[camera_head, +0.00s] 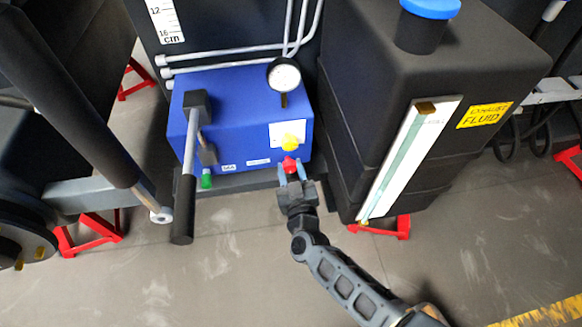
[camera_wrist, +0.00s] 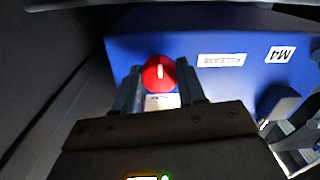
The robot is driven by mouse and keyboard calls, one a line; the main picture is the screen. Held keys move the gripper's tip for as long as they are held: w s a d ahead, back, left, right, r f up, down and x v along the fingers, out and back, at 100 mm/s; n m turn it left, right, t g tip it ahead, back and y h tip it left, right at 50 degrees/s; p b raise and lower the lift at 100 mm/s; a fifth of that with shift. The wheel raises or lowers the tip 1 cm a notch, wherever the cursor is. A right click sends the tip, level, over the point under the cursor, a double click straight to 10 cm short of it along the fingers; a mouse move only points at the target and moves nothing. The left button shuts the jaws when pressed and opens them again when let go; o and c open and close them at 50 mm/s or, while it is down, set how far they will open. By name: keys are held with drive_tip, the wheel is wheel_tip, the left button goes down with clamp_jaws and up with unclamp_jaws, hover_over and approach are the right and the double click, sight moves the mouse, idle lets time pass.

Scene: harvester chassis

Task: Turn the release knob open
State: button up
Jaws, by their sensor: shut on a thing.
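The red release knob (camera_head: 289,164) sits low on the front of the blue pump box (camera_head: 240,113), near its right side. My gripper (camera_head: 291,174) reaches it from the front, with one finger on each side of the knob. In the wrist view the round red knob (camera_wrist: 159,74) shows a white line on its face, standing nearly upright. My gripper (camera_wrist: 160,88) is shut on the knob in that view. A label reading RELEASE (camera_wrist: 221,60) is on the blue face beside it. The fingers hide the knob's sides.
A pump lever (camera_head: 187,180) and a green fitting (camera_head: 207,179) stand to the left. A gauge (camera_head: 284,75) is on top. A black fluid tank (camera_head: 370,120) stands close on the right. The floor in front is clear.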

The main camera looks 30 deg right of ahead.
drive_tip(key=o, duration=1.1)
drive_tip(key=shift+c, duration=0.2)
drive_tip(key=p+v, duration=0.1)
drive_tip(key=v, duration=0.7)
drive_tip(key=shift+p, duration=0.35)
